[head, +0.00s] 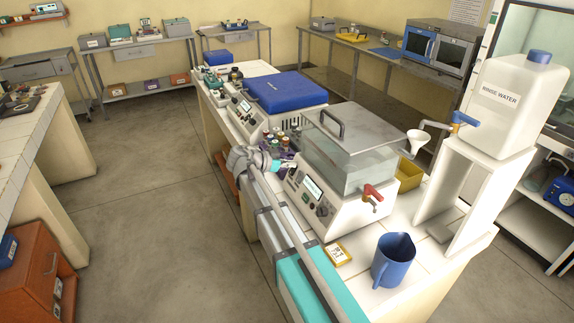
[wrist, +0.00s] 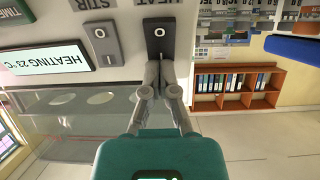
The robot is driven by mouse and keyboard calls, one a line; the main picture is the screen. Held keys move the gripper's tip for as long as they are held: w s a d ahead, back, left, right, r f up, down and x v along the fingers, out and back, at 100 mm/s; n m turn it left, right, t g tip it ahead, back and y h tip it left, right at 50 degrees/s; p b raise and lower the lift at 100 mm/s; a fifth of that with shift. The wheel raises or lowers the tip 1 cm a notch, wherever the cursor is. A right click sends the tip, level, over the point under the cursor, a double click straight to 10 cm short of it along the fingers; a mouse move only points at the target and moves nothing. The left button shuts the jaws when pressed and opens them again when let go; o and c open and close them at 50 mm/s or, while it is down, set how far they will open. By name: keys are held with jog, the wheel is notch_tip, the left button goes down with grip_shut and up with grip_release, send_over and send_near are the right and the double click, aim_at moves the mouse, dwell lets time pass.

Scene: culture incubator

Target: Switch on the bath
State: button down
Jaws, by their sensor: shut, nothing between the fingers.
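The bath (head: 352,150) is a clear tank with a grey lid and handle on a white base, with a control panel facing my arm. In the wrist view its display (wrist: 45,68) reads "HEATING 23°C". A dark rocker switch (wrist: 158,40) under a partly cut-off "HEAT" label carries a ring mark. A similar switch (wrist: 103,35) sits beside it under "STIR". My gripper (wrist: 160,72) is shut and empty, fingertips at the lower edge of the HEAT switch; whether they touch it I cannot tell. In the head view my gripper (head: 277,167) is beside the panel, its tips unclear.
A blue jug (head: 392,260) and a small yellow-edged card (head: 338,254) lie on the bench nearby. A rinse water container (head: 511,100) stands on a white stand at right. A blue-lidded device (head: 285,92) stands behind.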

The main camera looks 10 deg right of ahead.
jog(key=shift+r, duration=0.3)
jog(key=shift+a+r+p, duration=0.15)
jog(key=shift+a+p, duration=0.05)
jog(key=shift+p, duration=0.15)
jog(key=shift+s+a+r+p, duration=0.2)
jog(key=shift+a+r+p, duration=0.15)
jog(key=shift+a, duration=0.05)
jog(key=r+p+v, duration=0.2)
jog(key=p+v, duration=0.4)
jog(key=v, duration=0.6)
jog(key=shift+d, duration=0.15)
jog(key=shift+s, duration=0.1)
